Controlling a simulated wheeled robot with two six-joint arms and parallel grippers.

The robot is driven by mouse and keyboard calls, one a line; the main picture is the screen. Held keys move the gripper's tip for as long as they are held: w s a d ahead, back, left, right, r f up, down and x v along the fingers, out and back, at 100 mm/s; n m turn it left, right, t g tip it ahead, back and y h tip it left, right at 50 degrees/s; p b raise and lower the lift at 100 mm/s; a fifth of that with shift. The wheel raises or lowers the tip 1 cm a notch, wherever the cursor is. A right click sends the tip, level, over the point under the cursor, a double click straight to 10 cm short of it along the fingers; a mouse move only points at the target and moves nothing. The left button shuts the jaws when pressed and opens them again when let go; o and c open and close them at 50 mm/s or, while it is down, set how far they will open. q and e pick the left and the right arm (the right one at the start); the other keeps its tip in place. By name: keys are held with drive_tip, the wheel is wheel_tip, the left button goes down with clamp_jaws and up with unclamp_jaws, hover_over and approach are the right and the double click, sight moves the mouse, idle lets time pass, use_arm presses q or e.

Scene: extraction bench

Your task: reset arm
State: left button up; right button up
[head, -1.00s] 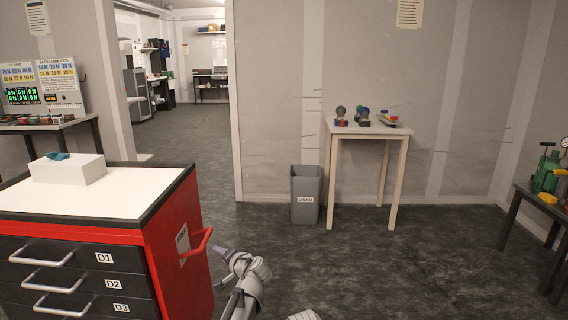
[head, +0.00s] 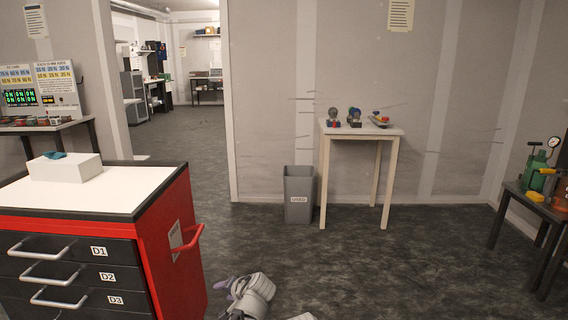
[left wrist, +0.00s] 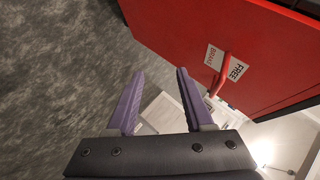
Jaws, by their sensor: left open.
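My left gripper (left wrist: 155,100) shows in the left wrist view with its two purple fingers apart and nothing between them. In the head view my left gripper (head: 232,288) is low, just right of the red drawer cabinet, and its fingertips are mostly hidden by the wrist. The red cabinet's side fills the upper right of the left wrist view, with a red handle (left wrist: 221,76) near the fingers but apart from them. My right gripper is not in view; only a small pale piece shows at the bottom edge.
The red cabinet (head: 172,245) has black drawers and a white box (head: 65,168) on top. A grey bin (head: 299,195) and a small table (head: 362,130) stand by the back wall. A dark bench (head: 512,200) is at right. The middle floor is clear.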

use_arm(q)
drive_tip(key=s+d+f+g+h, duration=0.2)
drive_tip(key=s+d+f+g, duration=0.15)
drive_tip(key=s, duration=0.45)
drive_tip(key=s+d+f+g+h, duration=0.2)
drive_tip(key=s+d, duration=0.2)
drive_tip(key=s, duration=0.5)
drive_tip(key=s+d+f+g+h, duration=0.2)
drive_tip(key=s+d, duration=0.2)
drive_tip(key=s, duration=0.4)
wheel_tip(320, 180, up, 26)
drive_tip(key=p, duration=2.6)
drive_tip(key=shift+w, duration=0.25)
drive_tip(key=shift+a, duration=0.15)
